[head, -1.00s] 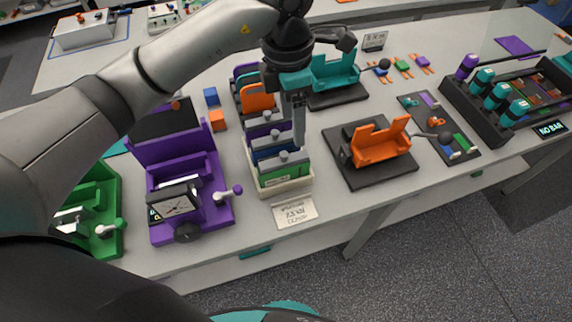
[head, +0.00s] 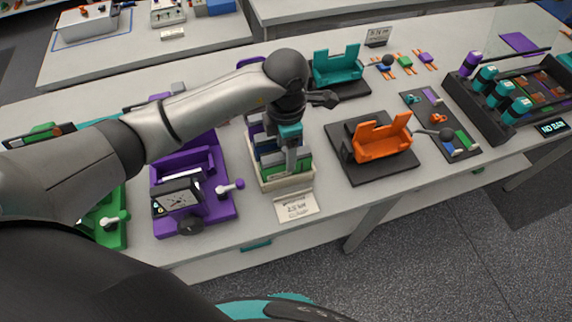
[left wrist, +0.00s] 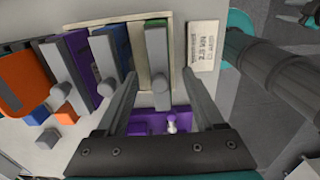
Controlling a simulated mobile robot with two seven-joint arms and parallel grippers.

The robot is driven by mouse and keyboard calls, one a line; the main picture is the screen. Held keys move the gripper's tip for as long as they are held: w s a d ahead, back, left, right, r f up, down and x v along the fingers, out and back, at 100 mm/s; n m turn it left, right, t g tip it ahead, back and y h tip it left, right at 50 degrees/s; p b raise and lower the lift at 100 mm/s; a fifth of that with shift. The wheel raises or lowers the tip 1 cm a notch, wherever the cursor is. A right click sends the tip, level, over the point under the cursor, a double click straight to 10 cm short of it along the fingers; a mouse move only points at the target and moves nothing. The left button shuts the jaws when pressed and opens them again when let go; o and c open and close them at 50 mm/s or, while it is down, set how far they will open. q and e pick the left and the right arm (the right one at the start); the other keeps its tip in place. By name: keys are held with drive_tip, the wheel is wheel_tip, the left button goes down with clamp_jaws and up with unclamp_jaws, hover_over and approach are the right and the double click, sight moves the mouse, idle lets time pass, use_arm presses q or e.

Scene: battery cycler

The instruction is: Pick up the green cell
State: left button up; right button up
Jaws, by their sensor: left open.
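The green cell (head: 302,166) stands at the front of a cream tray (head: 288,183), with the blue and purple cells behind it. In the left wrist view the green cell (left wrist: 158,62) shows its grey top strip from above. My left gripper (head: 290,168) points down over the tray at the green cell. In the left wrist view my left gripper (left wrist: 159,78) is open, one finger on each side of the cell's grey strip, with gaps visible. Finger contact in the head view is hard to tell.
A purple cycler with a dial (head: 180,197) and lever stands left of the tray. An orange holder on a black base (head: 372,178) stands to the right. A paper label (head: 297,206) lies in front. Orange and blue blocks (left wrist: 65,113) show in the left wrist view.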

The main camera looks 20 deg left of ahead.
use_arm(q)
wheel_tip(320, 180, down, 2)
drive_tip(key=shift+f, duration=0.15)
clamp_jaws()
idle(0.6)
drive_tip(key=shift+w, duration=0.1)
idle(0.7)
